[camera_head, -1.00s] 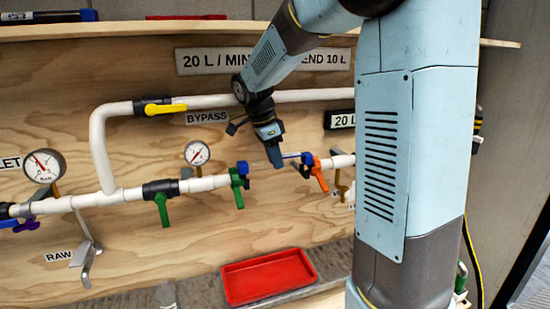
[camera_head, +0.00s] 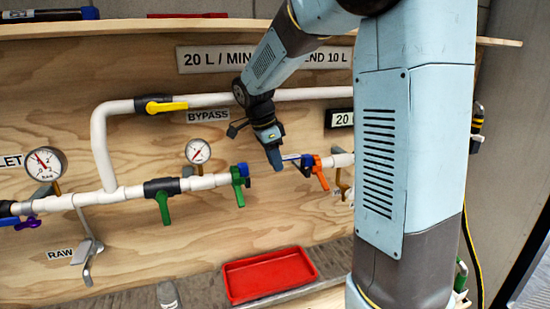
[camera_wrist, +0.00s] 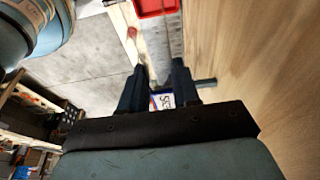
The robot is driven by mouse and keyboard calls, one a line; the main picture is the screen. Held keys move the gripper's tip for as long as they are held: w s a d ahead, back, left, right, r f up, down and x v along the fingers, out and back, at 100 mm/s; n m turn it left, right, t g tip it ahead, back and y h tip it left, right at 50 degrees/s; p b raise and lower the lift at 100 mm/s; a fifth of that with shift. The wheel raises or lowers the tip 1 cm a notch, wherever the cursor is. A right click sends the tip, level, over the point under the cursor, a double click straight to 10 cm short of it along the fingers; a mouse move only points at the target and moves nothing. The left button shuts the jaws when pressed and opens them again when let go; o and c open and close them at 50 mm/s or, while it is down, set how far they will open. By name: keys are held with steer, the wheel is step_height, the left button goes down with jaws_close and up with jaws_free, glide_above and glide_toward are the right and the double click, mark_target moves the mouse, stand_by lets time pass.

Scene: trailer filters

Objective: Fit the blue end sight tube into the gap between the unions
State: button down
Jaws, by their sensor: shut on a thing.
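My gripper (camera_head: 275,163) is in front of the gap in the white pipe run, shut on the sight tube. The rest of the tube is hidden by the fingers. The left blue union (camera_head: 243,169) stands apart, with bare wood between it and my gripper. In the wrist view, a short dark stub (camera_wrist: 207,82) sticks out right of my gripper (camera_wrist: 160,76), and a white label shows low between the fingers.
A green-handled valve (camera_head: 237,188) is left of the gap and an orange-handled valve (camera_head: 319,173) right of it. The bypass pipe (camera_head: 210,101) runs above. A red tray (camera_head: 268,276) lies below on the bench. The panel below the gap is clear.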

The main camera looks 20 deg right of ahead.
steer(key=shift+f, duration=0.95)
steer(key=c, duration=0.7)
jaws_free()
steer(key=shift+c, duration=0.2)
steer(key=shift+r, duration=0.1)
